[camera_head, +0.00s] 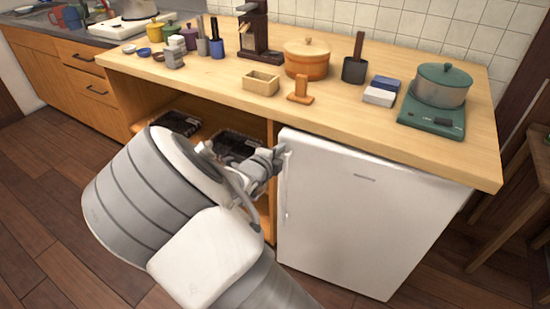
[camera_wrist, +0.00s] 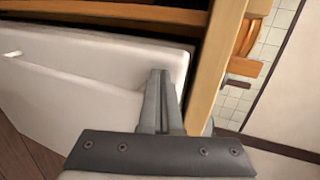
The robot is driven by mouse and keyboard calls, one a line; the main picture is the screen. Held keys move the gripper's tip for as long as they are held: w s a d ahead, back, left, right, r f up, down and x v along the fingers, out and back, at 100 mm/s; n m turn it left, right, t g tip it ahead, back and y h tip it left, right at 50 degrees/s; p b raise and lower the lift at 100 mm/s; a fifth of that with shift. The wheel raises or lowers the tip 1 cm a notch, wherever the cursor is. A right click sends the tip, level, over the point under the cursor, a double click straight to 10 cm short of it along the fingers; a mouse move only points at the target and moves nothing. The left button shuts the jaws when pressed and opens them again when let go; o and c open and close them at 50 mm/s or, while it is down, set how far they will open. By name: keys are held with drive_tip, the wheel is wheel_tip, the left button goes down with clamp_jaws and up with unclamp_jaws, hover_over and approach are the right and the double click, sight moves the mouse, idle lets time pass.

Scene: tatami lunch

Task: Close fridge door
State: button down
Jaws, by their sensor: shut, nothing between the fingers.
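The white fridge door (camera_head: 365,205) stands under the wooden counter, at centre right in the head view. It looks roughly in line with the counter front; whether it is fully closed I cannot tell. In the wrist view the door (camera_wrist: 75,85) fills the left side, with a dark strip between it and the wooden panel. My gripper (camera_head: 281,150) is at the door's upper left edge. In the wrist view its fingers (camera_wrist: 160,75) are together and empty, close beside the door edge. Whether they touch it is unclear.
A wooden panel (camera_wrist: 215,60) stands right beside my fingers. The counter (camera_head: 215,85) above holds an orange pot (camera_head: 306,58), a green-lidded pot (camera_head: 442,84) on a green stove and a wooden box (camera_head: 261,83). Open shelves lie left of the fridge. A wooden stool (camera_head: 520,200) stands right.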

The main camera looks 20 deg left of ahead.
sight(289, 133)
idle(0.3)
drive_tip(key=shift+m+h, duration=0.3)
drive_tip(key=shift+h, duration=0.1)
drive_tip(key=w, duration=0.6)
drive_tip(key=shift+w+d+r+p, duration=0.15)
drive_tip(key=shift+d+r+p, duration=0.05)
drive_tip(key=shift+d+p, duration=0.15)
drive_tip(key=shift+w+d+r, duration=0.15)
drive_tip(key=shift+w+r, duration=0.05)
drive_tip(key=shift+w, duration=0.1)
drive_tip(key=shift+s+f, duration=0.2)
drive_tip(key=shift+s, duration=0.05)
